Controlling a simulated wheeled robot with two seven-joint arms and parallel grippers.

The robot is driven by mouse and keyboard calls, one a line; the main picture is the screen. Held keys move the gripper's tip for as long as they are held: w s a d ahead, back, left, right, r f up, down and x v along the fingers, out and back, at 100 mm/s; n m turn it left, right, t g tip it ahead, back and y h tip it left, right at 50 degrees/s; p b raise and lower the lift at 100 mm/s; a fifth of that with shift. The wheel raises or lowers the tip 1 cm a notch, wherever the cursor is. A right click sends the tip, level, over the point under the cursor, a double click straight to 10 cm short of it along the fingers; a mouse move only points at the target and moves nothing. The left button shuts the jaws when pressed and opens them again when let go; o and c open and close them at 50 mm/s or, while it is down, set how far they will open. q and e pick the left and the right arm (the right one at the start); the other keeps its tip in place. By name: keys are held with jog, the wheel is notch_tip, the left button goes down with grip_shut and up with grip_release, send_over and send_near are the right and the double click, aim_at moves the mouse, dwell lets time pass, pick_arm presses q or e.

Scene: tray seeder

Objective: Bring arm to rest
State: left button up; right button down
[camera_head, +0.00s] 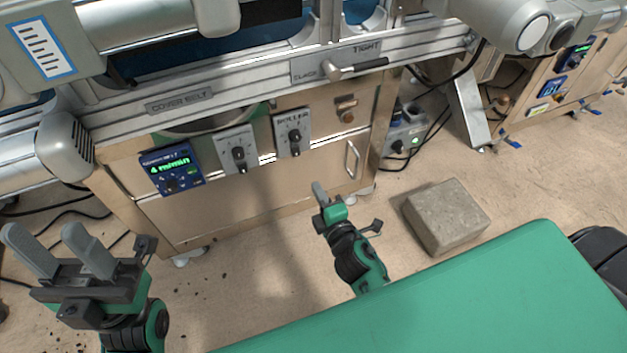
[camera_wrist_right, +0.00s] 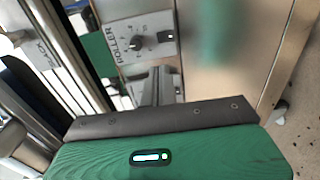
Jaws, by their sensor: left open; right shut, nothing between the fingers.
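My left gripper (camera_head: 62,250) is at the lower left of the head view, its two grey fingers pointing up and spread apart with nothing between them. My right gripper (camera_head: 320,194) is near the middle of the head view, in front of the machine's lower panel, its fingers together and empty. In the right wrist view the gripper's green body fills the bottom, and its closed fingers (camera_wrist_right: 156,88) show below the roller knob (camera_wrist_right: 137,42). The right gripper appears apart from the panel, though the exact gap cannot be told.
The tray seeder has a cover belt label (camera_head: 180,101), a slack/tight lever (camera_head: 357,68), a green-lit display (camera_head: 171,170), two knobs and a door handle (camera_head: 352,158). A stone block (camera_head: 447,215) lies on the floor at right. Cables run along the floor. My green body fills the lower right.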

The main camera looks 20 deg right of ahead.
jog(key=shift+s, duration=0.45)
